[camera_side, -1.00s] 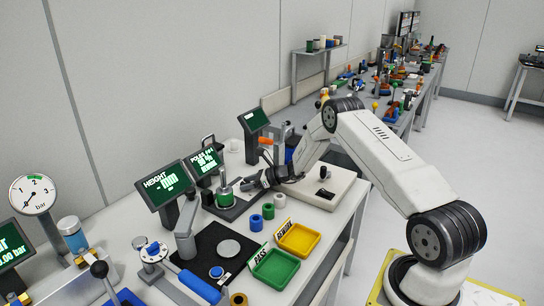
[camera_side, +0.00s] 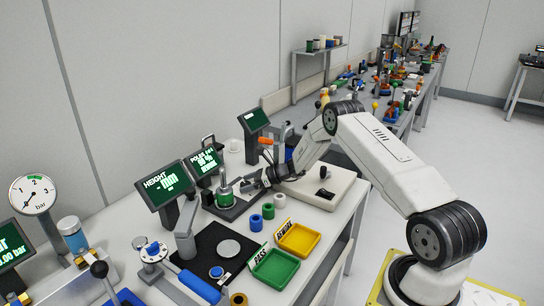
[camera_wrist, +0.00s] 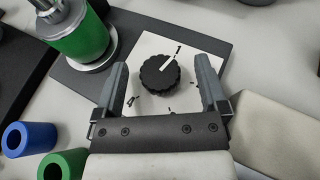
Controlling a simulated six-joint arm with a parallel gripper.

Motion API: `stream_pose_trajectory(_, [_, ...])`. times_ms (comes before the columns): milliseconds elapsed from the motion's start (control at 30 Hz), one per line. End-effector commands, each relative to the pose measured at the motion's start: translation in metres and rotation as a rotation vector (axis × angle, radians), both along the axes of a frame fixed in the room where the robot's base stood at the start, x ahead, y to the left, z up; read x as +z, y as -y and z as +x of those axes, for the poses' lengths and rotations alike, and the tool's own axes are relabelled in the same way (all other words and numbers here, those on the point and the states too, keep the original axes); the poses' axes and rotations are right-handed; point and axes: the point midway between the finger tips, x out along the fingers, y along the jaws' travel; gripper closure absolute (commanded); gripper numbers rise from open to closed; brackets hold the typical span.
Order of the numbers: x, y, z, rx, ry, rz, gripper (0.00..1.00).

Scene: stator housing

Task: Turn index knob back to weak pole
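The index knob (camera_wrist: 160,74) is black and ridged, on a white dial plate (camera_wrist: 150,105) with printed numbers. Its white pointer line points up and right to the "1" mark. My gripper (camera_wrist: 162,62) is open, with one finger on each side of the knob and a visible gap at both sides. In the side view my gripper (camera_side: 255,184) is low beside the green stator (camera_side: 224,197), which stands upright on its fixture. The knob cannot be made out in the side view. Which number is the weak pole cannot be told.
The green stator (camera_wrist: 77,35) stands close to the left finger in the wrist view. A blue ring (camera_side: 268,210) and green ring (camera_side: 255,222) stand in front. The green pass tray (camera_side: 275,268) and yellow rework tray (camera_side: 299,239) lie nearer. Display screens stand behind.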

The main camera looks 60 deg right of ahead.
Motion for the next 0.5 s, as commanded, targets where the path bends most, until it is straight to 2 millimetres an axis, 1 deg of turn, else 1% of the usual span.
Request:
stream_pose_trajectory(267, [-0.0004, -0.0005, -0.0001, -0.004, -0.001, 0.000, 0.08])
stream_pose_trajectory(500, [0.0001, -0.0012, -0.0003, -0.046, -0.001, 0.000, 0.08])
